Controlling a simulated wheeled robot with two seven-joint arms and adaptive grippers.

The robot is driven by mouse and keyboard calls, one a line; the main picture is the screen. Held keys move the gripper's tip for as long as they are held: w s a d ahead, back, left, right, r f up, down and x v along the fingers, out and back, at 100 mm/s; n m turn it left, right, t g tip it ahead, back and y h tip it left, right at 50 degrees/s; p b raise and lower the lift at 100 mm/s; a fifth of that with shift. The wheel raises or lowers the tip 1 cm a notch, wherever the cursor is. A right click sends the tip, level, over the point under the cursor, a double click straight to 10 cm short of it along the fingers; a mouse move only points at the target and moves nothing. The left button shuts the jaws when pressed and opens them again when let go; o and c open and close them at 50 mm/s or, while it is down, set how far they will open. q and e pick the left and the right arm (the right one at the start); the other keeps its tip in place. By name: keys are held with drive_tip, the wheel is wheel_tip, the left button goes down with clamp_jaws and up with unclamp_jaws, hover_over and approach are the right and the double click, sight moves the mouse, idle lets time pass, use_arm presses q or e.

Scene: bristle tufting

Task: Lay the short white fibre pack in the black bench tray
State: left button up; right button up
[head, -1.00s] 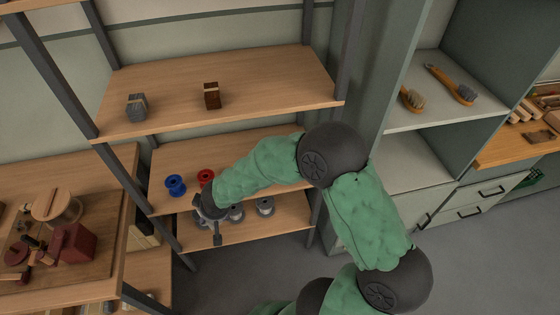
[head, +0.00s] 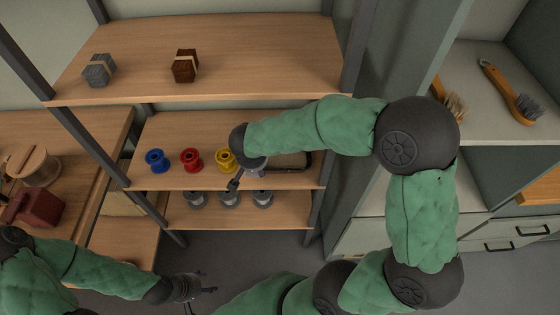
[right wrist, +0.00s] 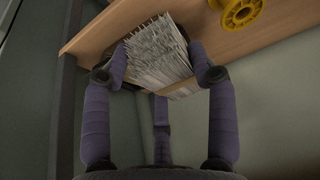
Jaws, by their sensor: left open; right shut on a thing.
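The white fibre pack (right wrist: 157,52) shows in the right wrist view as a block of pale bristles with a tan band at its near end. My right gripper (right wrist: 161,68) is shut on it, with fingers on both sides. In the head view my right gripper (head: 246,177) is at the front edge of the middle shelf, just below the yellow spool, and mostly hides the pack there. My left gripper (head: 190,289) is open and empty at the bottom, over the floor. I cannot make out the black bench tray in these frames.
The middle shelf (head: 205,183) holds a blue spool (head: 155,160), a red spool (head: 191,159) and a yellow spool (head: 225,159). Grey spools (head: 196,200) stand below. The top shelf carries a grey pack (head: 98,69) and a brown pack (head: 185,66). A dark post (head: 357,45) stands right.

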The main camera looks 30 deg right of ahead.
drive_tip(key=w+d+f+b, duration=0.1)
drive_tip(key=w+d+f, duration=0.1)
drive_tip(key=d+f, duration=0.1)
drive_tip(key=w+d+f, duration=0.2)
drive_tip(key=d+f, duration=0.1)
drive_tip(key=d, duration=0.1)
drive_tip(key=w+d+f+b, duration=0.1)
drive_tip(key=w+d+f, duration=0.1)
drive_tip(key=w+d, duration=0.1)
drive_tip(key=shift+d+f+b, duration=0.3)
drive_tip(key=shift+d+f, duration=0.1)
drive_tip(key=f, duration=0.1)
drive_tip(key=f+b, duration=0.1)
drive_tip(key=f, duration=0.2)
drive_tip(key=shift+w+d+f+b, duration=0.1)
drive_tip(key=shift+w+d+b, duration=0.05)
drive_tip(key=shift+d+b, duration=0.25)
drive_tip(key=shift+a, duration=0.1)
drive_tip(key=o, duration=0.9)
drive_tip(key=shift+c, duration=0.2)
